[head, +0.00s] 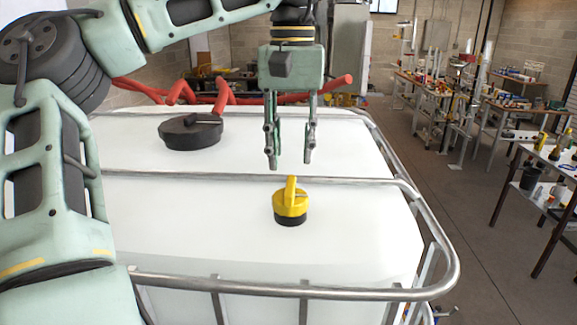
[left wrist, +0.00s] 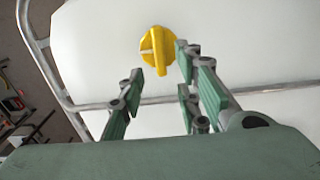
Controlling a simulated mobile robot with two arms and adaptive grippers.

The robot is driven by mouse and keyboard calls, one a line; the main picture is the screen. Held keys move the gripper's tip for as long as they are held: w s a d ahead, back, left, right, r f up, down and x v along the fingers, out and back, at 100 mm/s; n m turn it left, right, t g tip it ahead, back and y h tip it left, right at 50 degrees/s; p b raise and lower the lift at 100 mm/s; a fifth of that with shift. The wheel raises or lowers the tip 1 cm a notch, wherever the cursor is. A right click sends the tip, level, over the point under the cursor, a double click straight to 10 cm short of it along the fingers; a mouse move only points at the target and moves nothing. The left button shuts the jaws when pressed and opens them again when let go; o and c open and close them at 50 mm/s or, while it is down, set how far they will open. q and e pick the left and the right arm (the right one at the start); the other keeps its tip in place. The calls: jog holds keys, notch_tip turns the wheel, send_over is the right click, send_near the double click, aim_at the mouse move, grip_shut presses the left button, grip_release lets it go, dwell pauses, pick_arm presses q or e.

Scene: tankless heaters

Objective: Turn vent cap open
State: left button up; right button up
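The yellow vent cap (head: 290,205) with a raised handle bar sits on a black base on top of the white tank (head: 200,240). It also shows in the left wrist view (left wrist: 157,44), ahead of the fingers. My left gripper (head: 291,160) hangs fingers-down above and slightly behind the cap in the head view. Its fingers are apart with nothing between them, and it appears clear of the cap. The left fingers also show in the left wrist view (left wrist: 158,78). My right gripper is in neither view.
A metal tube frame (head: 300,292) runs around the tank top, with a bar (head: 200,176) crossing behind the yellow cap. A larger black lid (head: 190,131) sits at the back left. Red pipes (head: 180,92) lie behind. Workbenches (head: 545,150) stand at the right, beyond open floor.

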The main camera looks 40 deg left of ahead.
aim_at(291, 179)
pick_arm(q)
jog(key=f, duration=0.2)
jog(key=f+p, duration=0.1)
jog(key=f, duration=0.1)
jog(key=shift+w+a+f, duration=0.1)
jog(key=shift+a+f, duration=0.1)
jog(key=shift+f, duration=0.45)
jog(key=c, duration=0.7)
grip_shut()
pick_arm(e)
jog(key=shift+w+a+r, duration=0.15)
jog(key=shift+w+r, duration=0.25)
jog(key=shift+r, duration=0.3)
